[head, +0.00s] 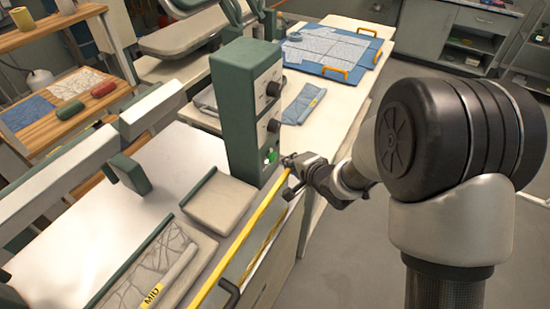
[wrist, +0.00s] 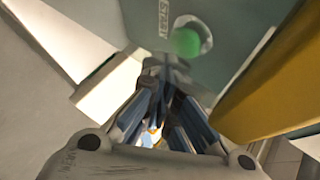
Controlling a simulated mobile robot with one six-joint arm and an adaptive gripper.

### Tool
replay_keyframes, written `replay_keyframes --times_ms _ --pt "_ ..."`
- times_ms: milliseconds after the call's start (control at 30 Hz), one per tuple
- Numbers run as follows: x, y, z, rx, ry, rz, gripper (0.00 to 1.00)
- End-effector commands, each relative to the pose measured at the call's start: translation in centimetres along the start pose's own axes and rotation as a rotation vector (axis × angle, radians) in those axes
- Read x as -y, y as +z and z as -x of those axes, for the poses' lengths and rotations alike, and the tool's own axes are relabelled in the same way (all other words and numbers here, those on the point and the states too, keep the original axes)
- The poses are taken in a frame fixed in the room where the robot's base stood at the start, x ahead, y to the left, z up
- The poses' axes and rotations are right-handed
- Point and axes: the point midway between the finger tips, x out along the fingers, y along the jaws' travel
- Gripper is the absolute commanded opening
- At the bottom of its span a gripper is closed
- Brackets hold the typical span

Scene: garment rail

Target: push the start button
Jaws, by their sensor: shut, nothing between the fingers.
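The green start button (head: 270,157) sits low on the front of a tall dark green control box (head: 246,110). In the wrist view the round green button (wrist: 187,42) has a pale surround and a START label (wrist: 163,18) to its left. My gripper (head: 289,161) is just right of the button in the head view, its fingers pointing toward the box. In the wrist view my gripper (wrist: 168,68) is shut and empty, with its fingertips just below the button. I cannot tell whether they touch the box.
A yellow bar (head: 246,240) runs along the table edge close to my gripper; it looms at the right in the wrist view (wrist: 265,80). Black knobs (head: 273,90) sit above the button. A pale pad (head: 220,205) lies left of the bar.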

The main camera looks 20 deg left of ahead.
Motion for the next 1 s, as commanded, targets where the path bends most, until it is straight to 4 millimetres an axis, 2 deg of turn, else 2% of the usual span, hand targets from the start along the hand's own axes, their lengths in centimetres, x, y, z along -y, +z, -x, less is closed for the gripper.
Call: replay_keyframes --times_ms 1000 --pt "0.47 0.45 -0.61 0.000 -0.001 0.000 0.00"
